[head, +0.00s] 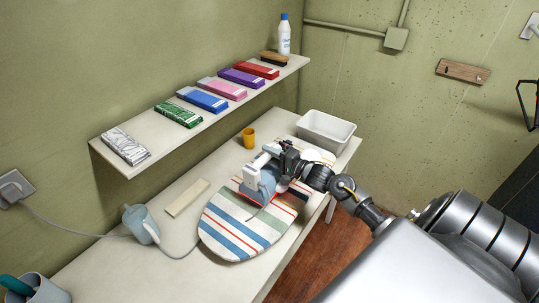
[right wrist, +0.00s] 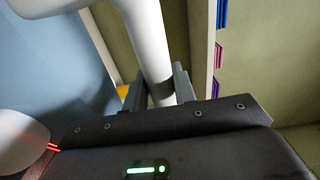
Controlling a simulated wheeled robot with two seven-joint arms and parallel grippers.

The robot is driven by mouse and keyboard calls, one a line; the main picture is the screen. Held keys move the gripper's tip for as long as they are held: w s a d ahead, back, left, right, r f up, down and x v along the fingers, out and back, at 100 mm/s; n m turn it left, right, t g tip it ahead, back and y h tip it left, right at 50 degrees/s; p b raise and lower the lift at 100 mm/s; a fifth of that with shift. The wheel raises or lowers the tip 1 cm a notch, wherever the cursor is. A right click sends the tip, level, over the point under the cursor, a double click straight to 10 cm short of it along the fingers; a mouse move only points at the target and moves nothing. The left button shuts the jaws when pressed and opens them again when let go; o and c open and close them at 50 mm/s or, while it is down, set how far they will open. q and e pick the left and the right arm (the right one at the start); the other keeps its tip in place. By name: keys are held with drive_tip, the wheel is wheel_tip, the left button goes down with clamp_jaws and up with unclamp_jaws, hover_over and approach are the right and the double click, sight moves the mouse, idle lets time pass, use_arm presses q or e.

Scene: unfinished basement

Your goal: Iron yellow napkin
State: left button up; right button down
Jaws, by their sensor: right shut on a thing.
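The iron (head: 266,187), with a pale blue body and white handle, is over the striped ironing board (head: 225,232). My right gripper (head: 281,163) is shut on its handle; the right wrist view shows the white handle (right wrist: 150,45) between the two fingers (right wrist: 158,88). I cannot tell whether the soleplate touches the board. No yellow napkin can be made out in the head view; the iron and my arm hide part of the board. A small yellow patch shows behind a finger in the right wrist view, too little to identify. My left gripper is out of view.
An orange-yellow cup (head: 249,138) and a white bin (head: 326,131) stand behind the board. A light blue watering can (head: 141,223) and a pale flat block (head: 187,197) are left of it. The cord (head: 85,235) runs to the wall outlet. A shelf (head: 130,168) with colored boxes overhangs the table.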

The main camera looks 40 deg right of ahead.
drive_tip(key=shift+w+d+r, duration=0.1)
drive_tip(key=shift+w+d, duration=0.05)
drive_tip(key=shift+d, duration=0.35)
drive_tip(key=shift+w+d, duration=0.15)
drive_tip(key=shift+d, duration=0.35)
drive_tip(key=shift+s+a+p, duration=0.1)
drive_tip(key=shift+a+p, duration=0.25)
idle(0.3)
drive_tip(key=shift+a, duration=0.35)
drive_tip(key=shift+s+a+p, duration=0.2)
drive_tip(key=shift+a+p, duration=0.35)
drive_tip(key=shift+s+a+p, duration=0.2)
drive_tip(key=shift+a+p, duration=0.3)
drive_tip(key=shift+p, duration=0.05)
drive_tip(key=shift+w+d, duration=0.25)
drive_tip(key=shift+d, duration=0.55)
idle(0.4)
drive_tip(key=shift+r, duration=0.1)
idle(0.6)
